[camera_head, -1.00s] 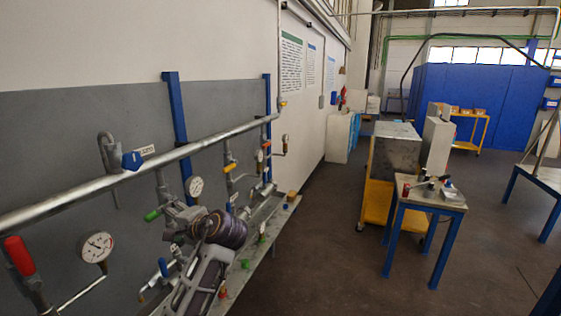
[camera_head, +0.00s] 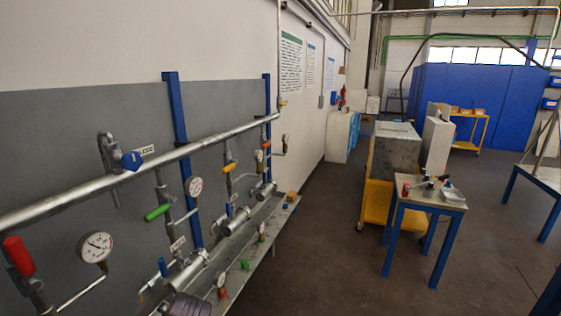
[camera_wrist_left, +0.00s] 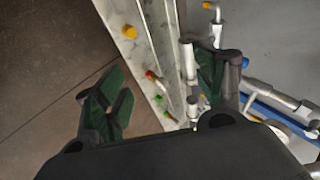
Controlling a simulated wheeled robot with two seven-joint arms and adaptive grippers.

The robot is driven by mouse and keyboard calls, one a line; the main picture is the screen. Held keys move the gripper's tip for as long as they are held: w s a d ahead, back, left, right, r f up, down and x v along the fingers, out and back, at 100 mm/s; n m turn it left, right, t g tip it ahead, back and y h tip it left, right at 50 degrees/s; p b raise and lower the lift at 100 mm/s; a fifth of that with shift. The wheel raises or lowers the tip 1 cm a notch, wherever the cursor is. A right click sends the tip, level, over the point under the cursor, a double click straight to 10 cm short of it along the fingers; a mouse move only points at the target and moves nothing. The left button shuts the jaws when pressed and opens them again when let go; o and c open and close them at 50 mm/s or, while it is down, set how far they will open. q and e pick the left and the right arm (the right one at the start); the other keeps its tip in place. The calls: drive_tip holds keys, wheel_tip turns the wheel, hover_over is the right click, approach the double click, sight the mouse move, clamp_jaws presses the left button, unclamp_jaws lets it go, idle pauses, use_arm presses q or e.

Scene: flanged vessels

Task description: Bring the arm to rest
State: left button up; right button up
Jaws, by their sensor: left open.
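My left gripper (camera_wrist_left: 163,88) shows in the left wrist view, its two dark fingers with green pads spread wide apart and nothing held between them. Past the fingers are a marble-like ledge and pipework; I cannot tell how far away they are. In the head view only a dark ribbed piece of my left arm (camera_head: 187,305) shows at the bottom edge, and the gripper itself is out of that picture. My right gripper is in neither view.
A long pipe (camera_head: 150,167) runs along the grey wall panel, with a red-handled valve (camera_head: 18,255), gauges (camera_head: 95,246) and a green lever (camera_head: 157,212). A ledge (camera_head: 250,240) lies below. A blue-legged table (camera_head: 432,205) stands right; floor between is clear.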

use_arm(q)
drive_tip(key=s+d+f+n+g+h, duration=0.1)
drive_tip(key=s+d+f+n+h, duration=0.15)
drive_tip(key=s+f, duration=0.45)
drive_tip(key=s+d+f+n+g+h, duration=0.1)
drive_tip(key=s+d+f+g+h, duration=0.15)
drive_tip(key=s, duration=0.75)
drive_tip(key=s+f+b, duration=0.1)
drive_tip(key=s+f, duration=0.2)
drive_tip(key=f, duration=3.1)
drive_tip(key=s+a+f+g, duration=0.1)
drive_tip(key=s+a+f, duration=0.1)
drive_tip(key=s+f, duration=0.8)
drive_tip(key=s+a+f+b, duration=0.1)
drive_tip(key=s+a+f, duration=0.1)
drive_tip(key=s+f, duration=0.8)
drive_tip(key=shift+s+a+f+m+g, duration=0.3)
drive_tip(key=shift+s+m+g, duration=0.05)
drive_tip(key=shift+s, duration=0.75)
